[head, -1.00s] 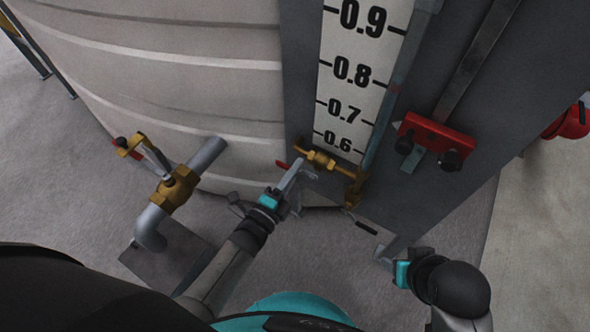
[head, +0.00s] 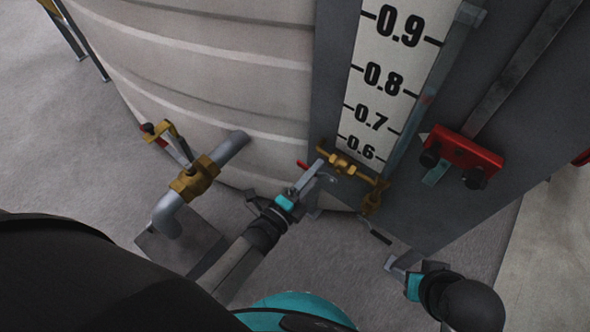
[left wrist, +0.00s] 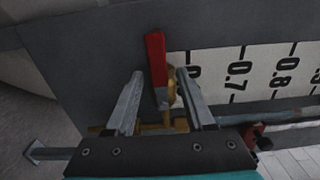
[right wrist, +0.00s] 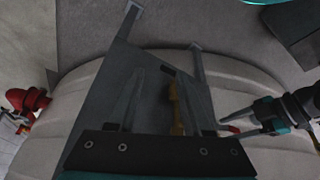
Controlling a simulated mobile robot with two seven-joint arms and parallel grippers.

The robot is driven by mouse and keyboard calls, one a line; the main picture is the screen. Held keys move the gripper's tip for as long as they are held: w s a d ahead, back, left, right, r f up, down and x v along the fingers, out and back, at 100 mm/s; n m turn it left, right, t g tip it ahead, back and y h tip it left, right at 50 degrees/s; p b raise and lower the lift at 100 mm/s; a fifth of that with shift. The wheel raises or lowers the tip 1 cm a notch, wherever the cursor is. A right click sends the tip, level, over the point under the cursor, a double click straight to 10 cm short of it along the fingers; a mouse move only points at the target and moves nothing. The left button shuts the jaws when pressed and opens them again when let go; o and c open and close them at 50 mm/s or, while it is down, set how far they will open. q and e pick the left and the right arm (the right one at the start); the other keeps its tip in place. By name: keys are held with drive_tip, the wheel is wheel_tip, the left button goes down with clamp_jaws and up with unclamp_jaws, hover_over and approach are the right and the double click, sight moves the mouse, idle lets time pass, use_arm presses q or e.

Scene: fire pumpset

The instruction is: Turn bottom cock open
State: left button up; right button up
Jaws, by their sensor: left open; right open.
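The bottom cock (head: 350,166) is a brass valve at the foot of the level scale, with a red handle (head: 302,164) on its left. My left gripper (head: 318,178) is open close in front of it, partly covering it. In the left wrist view the red handle (left wrist: 157,62) shows upright between the two open fingers (left wrist: 160,82), with brass behind it. I cannot tell whether a finger touches it. My right gripper (head: 396,262) is open and empty, low near the panel's bottom edge. The right wrist view shows its spread fingers (right wrist: 166,80), with brass fittings (right wrist: 177,108) beyond.
A brass valve (head: 194,178) on a grey pipe stands left, beside the pale tank (head: 210,70). A dark lever (head: 378,234) hangs below the brass fittings. A red clamp block (head: 467,152) sits on the grey panel at right.

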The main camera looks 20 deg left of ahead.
use_arm(q)
drive_tip(key=p+v, duration=0.3)
drive_tip(key=v, duration=1.1)
drive_tip(key=shift+s, duration=0.35)
use_arm(e)
wheel_tip(320, 180, down, 7)
drive_tip(key=s+g, duration=0.1)
drive_tip(key=shift+s+d, duration=0.15)
drive_tip(key=shift+s, duration=0.15)
use_arm(q)
drive_tip(key=shift+a, duration=0.15)
